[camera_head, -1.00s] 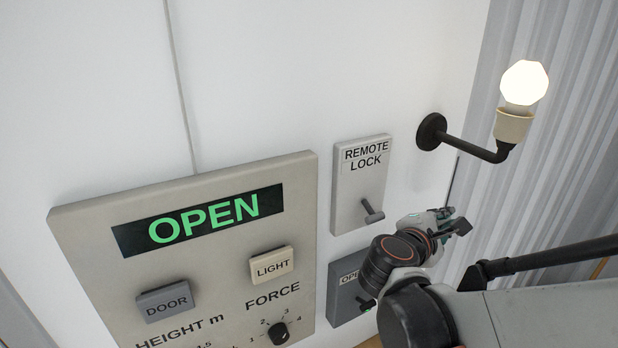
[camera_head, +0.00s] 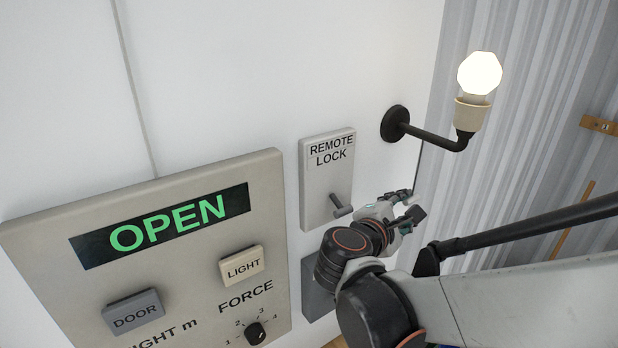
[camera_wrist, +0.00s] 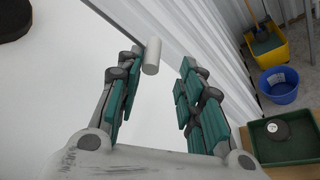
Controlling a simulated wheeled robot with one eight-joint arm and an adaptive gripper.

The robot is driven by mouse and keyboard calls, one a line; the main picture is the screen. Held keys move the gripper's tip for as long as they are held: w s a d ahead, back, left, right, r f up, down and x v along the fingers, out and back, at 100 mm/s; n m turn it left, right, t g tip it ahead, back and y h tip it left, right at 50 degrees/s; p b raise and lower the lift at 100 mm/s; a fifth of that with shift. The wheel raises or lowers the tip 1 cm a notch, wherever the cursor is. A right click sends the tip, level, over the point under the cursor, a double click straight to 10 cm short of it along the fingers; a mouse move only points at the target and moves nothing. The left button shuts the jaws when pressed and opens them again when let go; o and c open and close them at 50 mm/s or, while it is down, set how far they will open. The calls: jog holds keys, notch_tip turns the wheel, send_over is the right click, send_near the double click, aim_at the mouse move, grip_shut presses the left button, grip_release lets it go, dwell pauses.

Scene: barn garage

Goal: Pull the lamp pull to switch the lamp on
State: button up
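The lamp is a black wall bracket (camera_head: 432,138) with a cream socket and a glowing white bulb (camera_head: 480,73); the bulb is lit. The lamp pull (camera_wrist: 151,56) is a small pale cylinder in the wrist view, between my fingertips and closer to the left finger. I cannot tell whether it touches that finger. My gripper (camera_wrist: 165,62), with green pads, is open around it. In the head view my gripper (camera_head: 405,210) is below the lamp, by the wall's right edge; the pull cannot be made out there.
The control panel (camera_head: 60,215) reads OPEN and has DOOR and LIGHT buttons. The remote lock box (camera_head: 316,186) with its lever is just left of my gripper. A yellow bucket (camera_wrist: 267,50), a blue bucket (camera_wrist: 278,86) and a green tray (camera_wrist: 270,152) stand below right.

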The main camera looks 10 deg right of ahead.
jog(key=v, duration=0.9)
jog(key=shift+s, duration=0.65)
jog(key=shift+s+f, duration=0.1)
jog(key=shift+s, duration=0.05)
jog(key=s+a+f+m+y+b, duration=0.2)
jog(key=f+m+y+b, duration=0.2)
jog(key=f+b, duration=0.2)
jog(key=s+a+f+m+g+y+b, duration=0.1)
jog(key=f+m+y+b, duration=0.3)
jog(key=f, duration=0.7)
jog(key=s+a+f+m+g+y+b, duration=0.1)
jog(key=s+a+f+m+y+b, duration=0.2)
jog(key=f+m+b, duration=0.3)
notch_tip(320, 180, down, 3)
jog(key=shift+y+b, duration=0.6)
jog(key=shift+b, duration=0.55)
jog(key=shift+a, duration=0.1)
